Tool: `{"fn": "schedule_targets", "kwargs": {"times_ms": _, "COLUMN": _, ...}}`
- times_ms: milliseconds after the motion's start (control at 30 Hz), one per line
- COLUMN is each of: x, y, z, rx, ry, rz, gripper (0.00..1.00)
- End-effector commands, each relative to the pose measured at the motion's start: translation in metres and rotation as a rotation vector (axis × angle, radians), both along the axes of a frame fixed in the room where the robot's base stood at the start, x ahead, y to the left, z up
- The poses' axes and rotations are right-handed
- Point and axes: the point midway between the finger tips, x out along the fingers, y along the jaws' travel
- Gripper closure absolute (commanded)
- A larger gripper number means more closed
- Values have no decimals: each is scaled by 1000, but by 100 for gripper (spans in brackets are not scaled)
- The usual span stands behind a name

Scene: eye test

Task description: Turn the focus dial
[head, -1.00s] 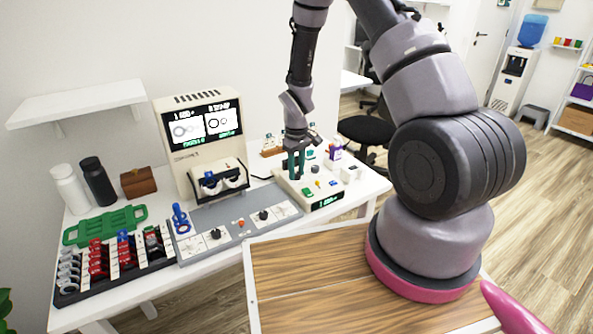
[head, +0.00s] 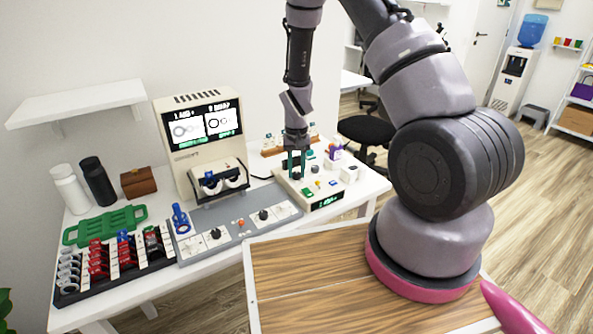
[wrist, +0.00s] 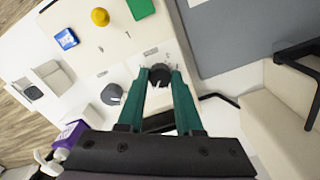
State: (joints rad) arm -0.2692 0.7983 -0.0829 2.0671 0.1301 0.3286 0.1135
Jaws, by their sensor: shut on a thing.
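A round black dial (wrist: 160,75) stands on the cream console (wrist: 95,65), beside a small printed label too small to read. I cannot tell from the print whether it is the focus dial. My gripper (wrist: 159,84) has its two green fingers shut on the dial, one on each side, in the wrist view. In the head view my gripper (head: 296,174) points straight down at the left part of the console, and its fingers largely hide the dial. A second, grey dial (wrist: 112,94) is just left of the fingers in the wrist view, untouched.
The console also carries a yellow button (wrist: 100,17), a green one (wrist: 143,8) and a blue one (wrist: 66,39). A cream machine with a screen (head: 205,127) stands left of it. A grey panel (head: 190,246) with more black knobs lies in front.

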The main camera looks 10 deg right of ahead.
Motion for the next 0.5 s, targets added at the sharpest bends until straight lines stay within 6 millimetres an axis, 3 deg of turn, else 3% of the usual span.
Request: {"fn": "schedule_targets", "kwargs": {"times_ms": 500, "x": 1, "y": 0, "z": 0, "rx": 0, "ry": -1, "rz": -69, "gripper": 100}}
